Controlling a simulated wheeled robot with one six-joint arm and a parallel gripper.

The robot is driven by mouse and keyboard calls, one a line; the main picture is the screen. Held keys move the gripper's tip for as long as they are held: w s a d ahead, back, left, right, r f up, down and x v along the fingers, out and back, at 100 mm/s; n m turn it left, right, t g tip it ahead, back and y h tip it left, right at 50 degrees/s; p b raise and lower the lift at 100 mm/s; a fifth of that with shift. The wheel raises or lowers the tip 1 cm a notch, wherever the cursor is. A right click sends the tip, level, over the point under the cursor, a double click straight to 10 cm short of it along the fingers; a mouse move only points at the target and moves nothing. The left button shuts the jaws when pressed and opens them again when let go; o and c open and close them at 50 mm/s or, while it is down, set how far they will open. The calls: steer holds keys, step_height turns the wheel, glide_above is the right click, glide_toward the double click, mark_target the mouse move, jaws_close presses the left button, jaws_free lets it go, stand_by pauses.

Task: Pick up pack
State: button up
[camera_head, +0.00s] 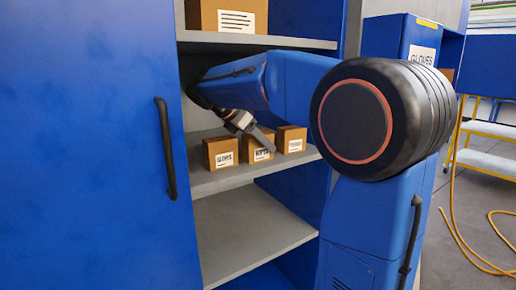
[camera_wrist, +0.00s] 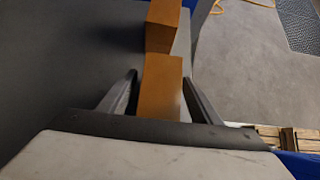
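Three small brown packs with white labels stand in a row on the middle shelf in the head view: a left pack (camera_head: 220,153), a middle pack (camera_head: 258,153) and a right pack (camera_head: 292,139). My gripper (camera_head: 264,139) reaches down at the middle pack and covers part of it. In the wrist view my gripper (camera_wrist: 160,77) is open, with one finger on each side of a near pack (camera_wrist: 161,90). Narrow gaps show between fingers and pack. Another pack (camera_wrist: 164,22) stands just beyond it. The near pack's lower end is hidden by the gripper body.
The grey middle shelf (camera_head: 215,183) sits in a blue cabinet, with a larger carton (camera_head: 228,17) on the upper shelf (camera_head: 300,42). The lower shelf (camera_head: 245,230) is empty. A blue door (camera_head: 85,150) with a black handle (camera_head: 166,148) stands at the left.

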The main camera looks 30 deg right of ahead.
steer(key=c, duration=1)
steer(key=shift+o, duration=0.2)
steer(key=shift+r, duration=0.15)
steer(key=shift+r, duration=1.4)
steer(key=shift+s+r, duration=0.15)
steer(key=shift+r, duration=0.1)
steer(key=s, duration=1.7)
steer(key=shift+s+d, duration=0.3)
steer(key=shift+s, duration=0.05)
